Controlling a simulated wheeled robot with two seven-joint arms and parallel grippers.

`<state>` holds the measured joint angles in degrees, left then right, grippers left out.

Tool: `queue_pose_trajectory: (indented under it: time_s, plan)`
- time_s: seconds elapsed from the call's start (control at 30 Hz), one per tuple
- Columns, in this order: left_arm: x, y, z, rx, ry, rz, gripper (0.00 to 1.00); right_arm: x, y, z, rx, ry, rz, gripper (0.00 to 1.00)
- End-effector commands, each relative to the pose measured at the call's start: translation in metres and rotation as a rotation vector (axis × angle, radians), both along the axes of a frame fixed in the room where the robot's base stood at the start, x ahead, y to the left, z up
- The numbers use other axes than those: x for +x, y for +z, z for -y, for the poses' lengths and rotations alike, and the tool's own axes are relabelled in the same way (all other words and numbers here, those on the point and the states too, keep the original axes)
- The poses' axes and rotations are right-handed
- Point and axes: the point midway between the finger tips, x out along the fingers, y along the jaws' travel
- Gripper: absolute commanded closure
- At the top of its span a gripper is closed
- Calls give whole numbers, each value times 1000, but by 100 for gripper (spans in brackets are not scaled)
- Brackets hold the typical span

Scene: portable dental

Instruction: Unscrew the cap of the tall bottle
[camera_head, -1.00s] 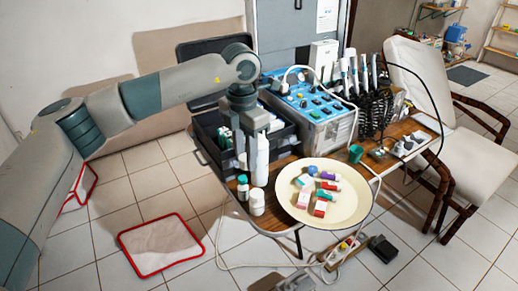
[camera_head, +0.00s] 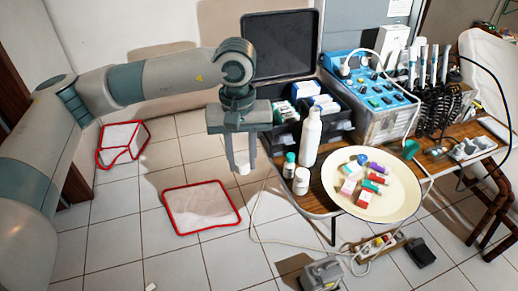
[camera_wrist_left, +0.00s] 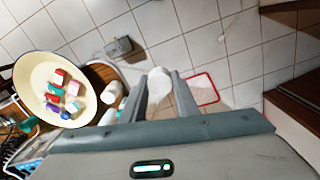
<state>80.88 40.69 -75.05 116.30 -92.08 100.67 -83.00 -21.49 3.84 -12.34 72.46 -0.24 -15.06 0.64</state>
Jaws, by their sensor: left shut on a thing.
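The tall white bottle (camera_head: 309,142) stands upright near the left edge of the table, with a narrower top. My left gripper (camera_head: 242,168) is left of the bottle and apart from it, pointing down over the floor. It is shut on a small white cap (camera_head: 243,166), held between the fingertips. In the left wrist view the cap (camera_wrist_left: 159,84) shows as a pale shape between the two fingers of the left gripper (camera_wrist_left: 166,92). My right gripper is in neither view.
A cream plate (camera_head: 395,206) with several small boxes is to the right. A black open case (camera_head: 283,140) is behind.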

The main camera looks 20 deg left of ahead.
Motion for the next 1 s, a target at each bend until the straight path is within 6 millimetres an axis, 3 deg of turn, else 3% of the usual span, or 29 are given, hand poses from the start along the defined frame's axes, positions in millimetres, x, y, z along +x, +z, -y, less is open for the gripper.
queue_pose_trajectory:
  time_s: [0.1,0.3,0.67,0.8,1.0]
  plan:
    - [-13,-1,-10,3,-179,2,99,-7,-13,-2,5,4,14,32]
    - [-25,-2,-19,6,-358,3,99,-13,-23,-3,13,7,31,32]
    - [-27,-2,-20,7,-394,3,99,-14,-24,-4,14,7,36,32]
    - [-27,-2,-20,7,-393,3,99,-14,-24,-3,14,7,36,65]
    - [-27,-2,-20,7,-393,3,99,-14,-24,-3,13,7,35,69]
